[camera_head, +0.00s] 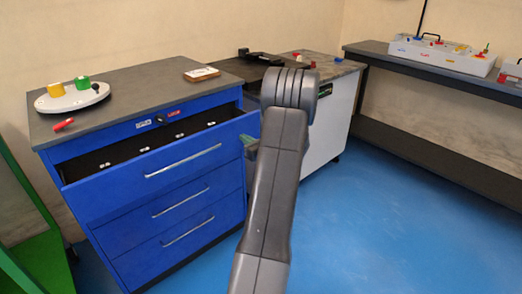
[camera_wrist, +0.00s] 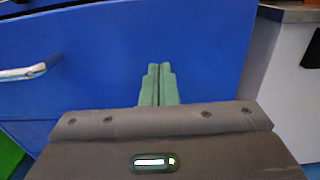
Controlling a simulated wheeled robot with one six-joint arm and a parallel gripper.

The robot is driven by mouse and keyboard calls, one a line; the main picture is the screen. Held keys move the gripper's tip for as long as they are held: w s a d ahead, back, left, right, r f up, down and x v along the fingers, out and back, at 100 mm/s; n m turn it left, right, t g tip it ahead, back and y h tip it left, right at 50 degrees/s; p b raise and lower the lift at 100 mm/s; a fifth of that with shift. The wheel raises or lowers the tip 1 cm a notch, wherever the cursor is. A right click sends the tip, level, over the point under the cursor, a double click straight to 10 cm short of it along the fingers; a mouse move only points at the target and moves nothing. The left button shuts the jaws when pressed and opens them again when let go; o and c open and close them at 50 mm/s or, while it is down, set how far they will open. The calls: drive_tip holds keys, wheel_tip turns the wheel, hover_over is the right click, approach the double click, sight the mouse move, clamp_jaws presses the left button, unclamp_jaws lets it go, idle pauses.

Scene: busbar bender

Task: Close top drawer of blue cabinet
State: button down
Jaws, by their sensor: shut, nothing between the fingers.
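The blue cabinet (camera_head: 174,218) stands at left in the head view. Its top drawer (camera_head: 160,178) is pulled out, and its dark inside shows small pale items. The drawer's long metal handle (camera_head: 183,160) is on its front; a handle also shows at the left edge of the wrist view (camera_wrist: 30,72). My gripper (camera_wrist: 158,70) has its green fingers shut together, with nothing between them, in front of a blue panel right of that handle. Whether the fingertips touch the panel I cannot tell. In the head view my arm hides most of the gripper; a bit of green shows by the drawer's right end.
On the cabinet top (camera_head: 135,88) are a white round tray (camera_head: 72,99) with yellow and green pieces, a red item (camera_head: 63,125) and a small white-topped box (camera_head: 201,74). A white cabinet (camera_head: 335,115) stands right. Blue floor (camera_head: 400,235) is clear at right.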

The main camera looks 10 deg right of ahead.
drive_tip(key=x, duration=1.2)
drive_tip(key=shift+w+a+b, duration=0.2)
drive_tip(key=shift+w+b, duration=0.1)
drive_tip(key=shift+w+a, duration=0.3)
drive_tip(key=shift+w, duration=0.15)
drive_tip(key=shift+r, duration=0.2)
drive_tip(key=shift+w+r, duration=0.1)
drive_tip(key=shift+r, duration=0.05)
drive_tip(key=v, duration=1.4)
drive_tip(key=shift+f, duration=0.35)
